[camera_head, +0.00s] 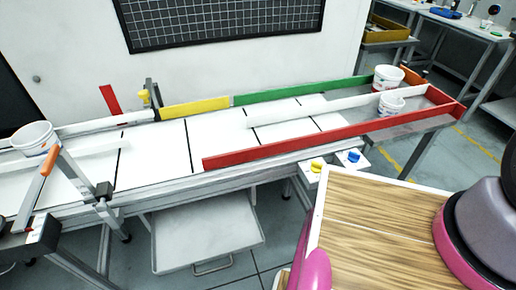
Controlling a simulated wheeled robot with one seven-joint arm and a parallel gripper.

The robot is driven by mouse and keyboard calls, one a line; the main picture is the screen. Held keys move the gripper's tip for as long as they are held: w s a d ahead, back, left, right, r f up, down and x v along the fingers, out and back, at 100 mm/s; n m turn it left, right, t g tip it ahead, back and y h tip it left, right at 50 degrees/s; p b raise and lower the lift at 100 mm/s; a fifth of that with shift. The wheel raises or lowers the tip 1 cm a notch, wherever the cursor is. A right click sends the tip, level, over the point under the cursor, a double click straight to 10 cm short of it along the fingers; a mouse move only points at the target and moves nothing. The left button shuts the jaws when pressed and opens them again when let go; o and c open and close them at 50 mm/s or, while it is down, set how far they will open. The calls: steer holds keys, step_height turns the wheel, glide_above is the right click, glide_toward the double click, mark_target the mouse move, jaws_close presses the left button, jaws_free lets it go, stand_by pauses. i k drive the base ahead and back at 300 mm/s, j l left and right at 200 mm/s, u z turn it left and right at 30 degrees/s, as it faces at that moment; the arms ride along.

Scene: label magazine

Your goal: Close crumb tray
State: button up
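The crumb tray (205,232) is a flat light-grey tray below the white conveyor table. It juts out from under the table's front edge toward me, so it stands open. A small bar handle (212,265) is on its near edge. Its back part is hidden under the table. My gripper's fingers do not show in this view. Grey and pink rounded parts at the right and bottom edges look like my own arm, apart from the tray.
The conveyor table (156,153) carries red (330,141), yellow and green rails. White tubs (388,77) stand at its right end and another tub (34,138) at the left. A wood-topped cabinet (385,225) stands right of the tray. Grey floor shows around the tray.

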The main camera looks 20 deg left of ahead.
mark_target(191, 234)
steer(key=i+l, duration=0.15)
steer(key=l, duration=0.15)
steer(key=i+l, duration=0.15)
steer(key=l, duration=0.15)
steer(key=i+l, duration=0.2)
steer(key=i+l+u, duration=0.1)
steer(key=l+u, duration=0.2)
steer(key=u, duration=0.15)
steer(key=l+u, duration=0.4)
steer(key=i+l+u, duration=0.1)
steer(key=l+u, duration=0.2)
steer(key=u, duration=2)
steer(key=i+j+u, duration=0.2)
steer(key=i+u, duration=0.2)
steer(key=i, duration=0.1)
